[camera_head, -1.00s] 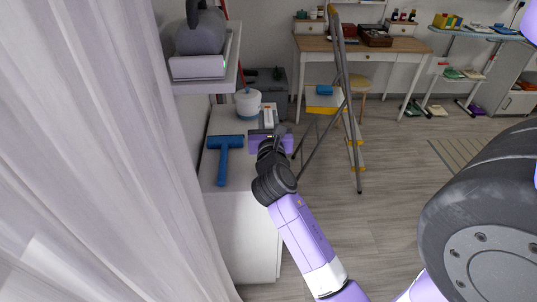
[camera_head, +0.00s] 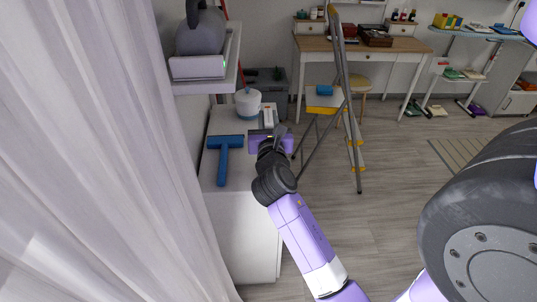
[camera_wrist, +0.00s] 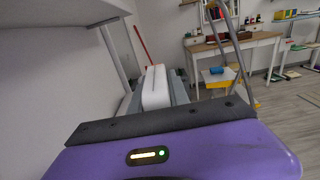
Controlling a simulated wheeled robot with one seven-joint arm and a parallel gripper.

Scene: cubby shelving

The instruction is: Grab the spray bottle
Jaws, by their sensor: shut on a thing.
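A white, smooth object, which I take to be the spray bottle (camera_head: 268,116), shows just beyond my gripper (camera_head: 268,127) in the head view, over the white cabinet top. In the wrist view the white bottle (camera_wrist: 155,88) is between the grey fingers of my gripper (camera_wrist: 157,94). The gripper is shut on it. Only a plain white face of the bottle shows. Its nozzle cannot be made out, and I cannot tell whether it touches the surface below.
A blue T-shaped tool (camera_head: 224,158) lies on the white cabinet (camera_head: 240,215) to the left. A white pot (camera_head: 248,103) stands behind. A shelf with a grey kettle-like object (camera_head: 201,32) overhangs at left. A stepladder (camera_head: 351,120) stands at right; open floor lies beyond.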

